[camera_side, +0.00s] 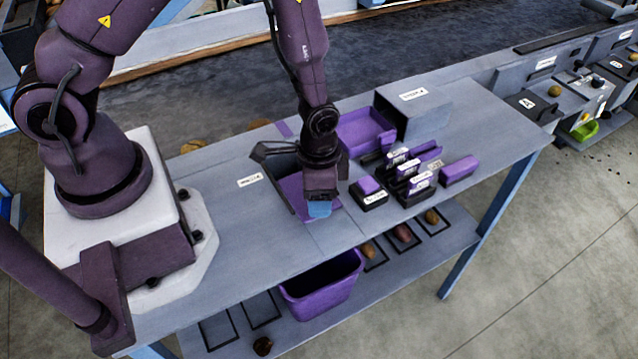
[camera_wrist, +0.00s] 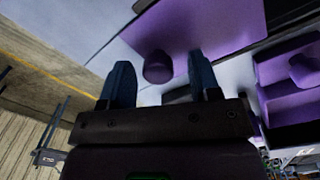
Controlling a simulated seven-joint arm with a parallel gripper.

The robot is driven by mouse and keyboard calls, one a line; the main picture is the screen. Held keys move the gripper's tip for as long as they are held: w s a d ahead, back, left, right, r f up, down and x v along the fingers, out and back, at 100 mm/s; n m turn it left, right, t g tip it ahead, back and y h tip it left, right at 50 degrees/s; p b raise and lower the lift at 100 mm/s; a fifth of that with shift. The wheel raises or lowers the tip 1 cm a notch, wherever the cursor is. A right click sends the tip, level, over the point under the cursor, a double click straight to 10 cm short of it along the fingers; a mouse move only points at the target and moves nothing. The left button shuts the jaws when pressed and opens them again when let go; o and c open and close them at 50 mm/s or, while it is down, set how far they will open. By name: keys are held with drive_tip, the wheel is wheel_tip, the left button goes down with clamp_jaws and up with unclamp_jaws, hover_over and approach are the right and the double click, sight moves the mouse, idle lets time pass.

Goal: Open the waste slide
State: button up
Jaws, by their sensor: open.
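The waste slide looks to be the flat purple plate (camera_side: 293,186) set in the grey bench, beside a small white label (camera_side: 250,180) too small to read surely. In the wrist view the purple plate (camera_wrist: 215,28) carries a round purple knob (camera_wrist: 157,67). My gripper (camera_side: 319,209) points down over the plate's front right part, with blue fingertips. In the wrist view my gripper (camera_wrist: 160,80) is open, with one finger on each side of the knob. I cannot tell whether either finger touches it. My gripper hides the knob and part of the plate in the side view.
A dark raised flap or frame (camera_side: 273,152) stands close behind my gripper. To the right are a purple tray (camera_side: 383,144), a grey box (camera_side: 425,112) and several small labelled purple-and-black blocks (camera_side: 369,195). A purple bin (camera_side: 323,292) stands on the shelf below. The bench's front left is clear.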

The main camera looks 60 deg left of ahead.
wheel_tip(320, 180, up, 13)
drive_tip(key=shift+a, duration=0.25)
idle(0.4)
wheel_tip(320, 180, up, 20)
drive_tip(key=n+t, duration=0.5)
drive_tip(key=t, duration=0.1)
hover_over(306, 206)
drive_tip(key=s+a, duration=0.5)
drive_tip(key=s, duration=0.3)
drive_tip(key=shift+s+a+r, duration=0.1)
drive_tip(key=shift+s+r, duration=0.05)
drive_tip(key=shift+s, duration=0.05)
